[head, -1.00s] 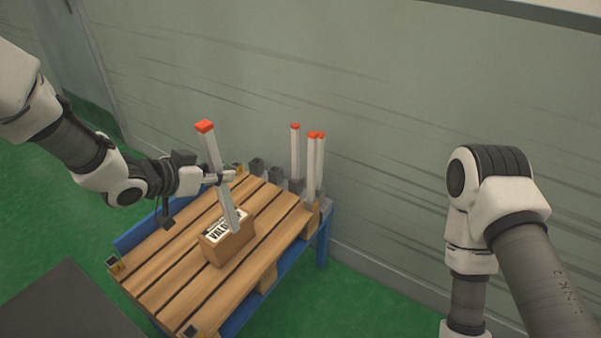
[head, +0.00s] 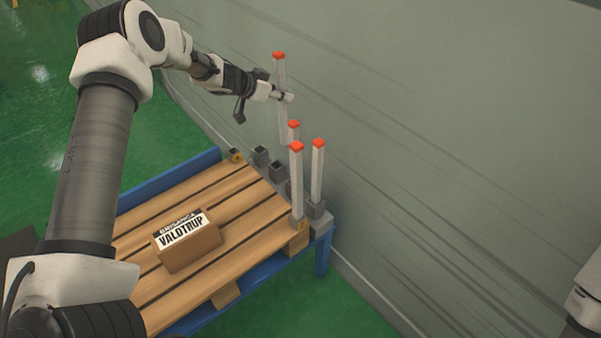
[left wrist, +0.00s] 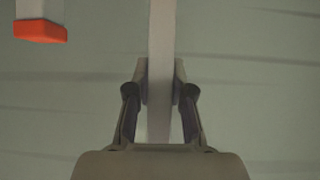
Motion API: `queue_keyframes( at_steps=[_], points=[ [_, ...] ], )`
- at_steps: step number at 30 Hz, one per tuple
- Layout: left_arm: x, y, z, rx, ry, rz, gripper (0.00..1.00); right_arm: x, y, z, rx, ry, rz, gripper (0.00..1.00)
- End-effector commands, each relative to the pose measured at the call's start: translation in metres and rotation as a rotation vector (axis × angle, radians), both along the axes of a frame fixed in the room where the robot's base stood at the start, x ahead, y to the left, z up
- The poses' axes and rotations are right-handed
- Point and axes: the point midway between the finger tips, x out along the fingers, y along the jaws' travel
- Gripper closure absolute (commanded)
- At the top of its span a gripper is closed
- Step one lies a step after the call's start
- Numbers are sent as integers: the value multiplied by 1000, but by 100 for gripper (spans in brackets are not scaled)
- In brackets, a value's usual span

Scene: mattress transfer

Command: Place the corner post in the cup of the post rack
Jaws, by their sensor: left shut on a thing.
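My left gripper (head: 282,96) is shut on a white corner post (head: 281,72) with an orange top, partway down its length. The post is close to upright, in the air above the back of the pallet. Its lower end is hard to make out near a standing post. The left wrist view shows the post (left wrist: 161,40) between both fingers (left wrist: 160,88). My right gripper is out of view.
A wooden pallet (head: 222,198) lies on a blue frame (head: 165,181). A cardboard box labelled VALDTRUP (head: 190,250) sits on it. A post (head: 297,185) stands at its right corner bracket. The wall (head: 450,130) rises close behind the rack.

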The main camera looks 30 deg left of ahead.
Motion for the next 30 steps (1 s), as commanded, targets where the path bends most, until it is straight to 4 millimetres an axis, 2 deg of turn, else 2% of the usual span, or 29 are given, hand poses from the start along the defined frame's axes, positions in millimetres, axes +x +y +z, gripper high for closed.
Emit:
queue_keyframes(
  at_steps=[1, 6, 11, 16, 25, 30],
  points=[
    [-4, 9, -13, -2, 4, 14, 100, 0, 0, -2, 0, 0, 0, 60],
    [-16, 21, -43, 2, 9, 36, 100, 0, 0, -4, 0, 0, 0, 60],
    [-21, 23, -69, 6, 16, 38, 100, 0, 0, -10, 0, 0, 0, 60],
    [-21, 23, -109, 8, 18, 39, 100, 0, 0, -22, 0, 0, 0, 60],
    [-21, 22, -154, 7, 17, 37, 100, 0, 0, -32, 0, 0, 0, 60],
    [-20, 22, -156, 6, 14, 38, 100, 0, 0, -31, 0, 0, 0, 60]
  ],
)
